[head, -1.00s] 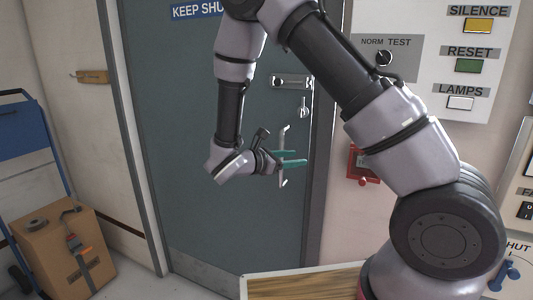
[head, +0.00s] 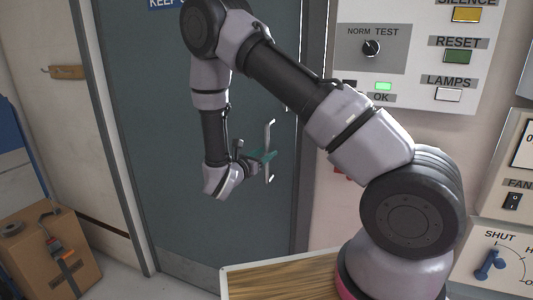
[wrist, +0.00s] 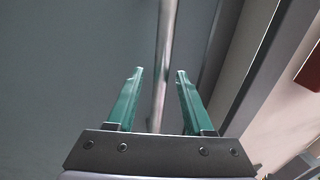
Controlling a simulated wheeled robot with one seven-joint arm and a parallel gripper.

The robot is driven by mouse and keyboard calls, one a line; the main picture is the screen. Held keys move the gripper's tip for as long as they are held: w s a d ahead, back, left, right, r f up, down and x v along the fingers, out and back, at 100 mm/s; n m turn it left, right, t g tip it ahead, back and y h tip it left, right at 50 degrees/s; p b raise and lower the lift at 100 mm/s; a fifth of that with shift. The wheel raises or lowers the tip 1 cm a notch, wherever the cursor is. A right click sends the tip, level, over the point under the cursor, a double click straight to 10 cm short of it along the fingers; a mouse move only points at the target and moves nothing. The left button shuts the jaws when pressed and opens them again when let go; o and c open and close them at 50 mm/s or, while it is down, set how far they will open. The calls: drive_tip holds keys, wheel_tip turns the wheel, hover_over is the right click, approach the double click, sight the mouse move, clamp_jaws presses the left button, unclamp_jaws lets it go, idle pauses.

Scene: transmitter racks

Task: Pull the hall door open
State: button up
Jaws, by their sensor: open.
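The hall door (head: 165,110) is a dark grey-green panel that looks shut in its grey frame. Its pull handle (head: 269,135) is a vertical silver bar near the door's right edge. My gripper (head: 262,155) is at the handle's middle height in the head view. In the wrist view, my gripper (wrist: 159,72) is open, with one green finger on each side of the handle bar (wrist: 164,60). The bar runs between the fingers, and neither finger visibly presses on it. My arm hides part of the door's upper right area.
A cardboard box (head: 75,270) with a tape tool on top stands on the floor at left, beside a blue object (head: 12,150). A wooden-topped surface (head: 285,282) is below my arm. Control panels (head: 410,60) cover the right wall.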

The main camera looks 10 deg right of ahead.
drive_tip(key=shift+w+d, duration=0.4)
drive_tip(key=shift+d, duration=0.05)
clamp_jaws()
idle(1.2)
